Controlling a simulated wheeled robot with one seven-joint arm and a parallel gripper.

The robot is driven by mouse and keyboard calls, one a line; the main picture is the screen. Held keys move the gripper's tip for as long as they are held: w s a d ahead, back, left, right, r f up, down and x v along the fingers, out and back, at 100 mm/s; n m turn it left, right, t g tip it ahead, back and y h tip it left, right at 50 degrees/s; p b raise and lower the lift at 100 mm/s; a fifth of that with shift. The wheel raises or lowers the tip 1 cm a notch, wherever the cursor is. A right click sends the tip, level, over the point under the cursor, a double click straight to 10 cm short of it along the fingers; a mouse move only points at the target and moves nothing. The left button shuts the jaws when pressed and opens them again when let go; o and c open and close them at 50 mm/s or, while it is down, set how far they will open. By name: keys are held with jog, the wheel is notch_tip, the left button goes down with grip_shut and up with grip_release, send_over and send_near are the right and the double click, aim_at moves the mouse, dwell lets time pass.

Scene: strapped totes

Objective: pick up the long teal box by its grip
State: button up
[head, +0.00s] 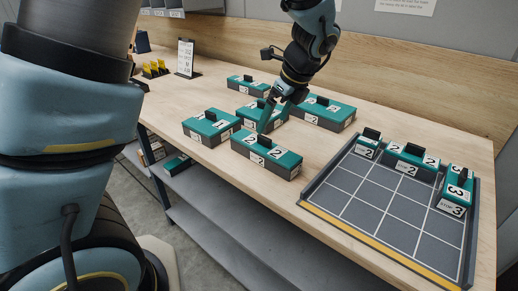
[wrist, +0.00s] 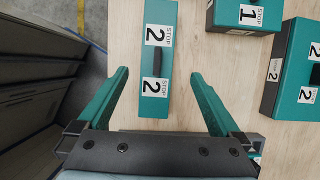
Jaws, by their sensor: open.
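A long teal box (head: 267,155) with a dark base and two "2" labels lies near the table's front edge. It also shows in the wrist view (wrist: 155,98), running lengthwise up the picture, with its dark grip bar (wrist: 158,64) between its labels. My gripper (wrist: 159,75) is open and empty. Its teal fingers are on the left and right of the box in the wrist view, apart from it, with the grip between their tips. In the head view my gripper (head: 264,126) hangs just behind the box; its exact height above is unclear.
Other teal boxes stand close by: a "1" box (wrist: 248,14) and a large "2" box (head: 326,112) behind, another box (head: 212,127) to the left. A gridded tray (head: 345,200) on the right holds three boxes along its back and right. Bare table lies between box and tray.

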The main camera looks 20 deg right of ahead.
aim_at(265, 137)
jog(key=x, duration=0.3)
jog(key=shift+s+p+x, duration=0.15)
jog(key=shift+p+x, duration=0.45)
jog(key=shift+x, duration=0.75)
jog(key=shift+s+p+x, duration=0.1)
jog(key=shift+p+x, duration=0.45)
jog(key=shift+x, duration=0.8)
jog(key=shift+f, duration=0.1)
grip_shut()
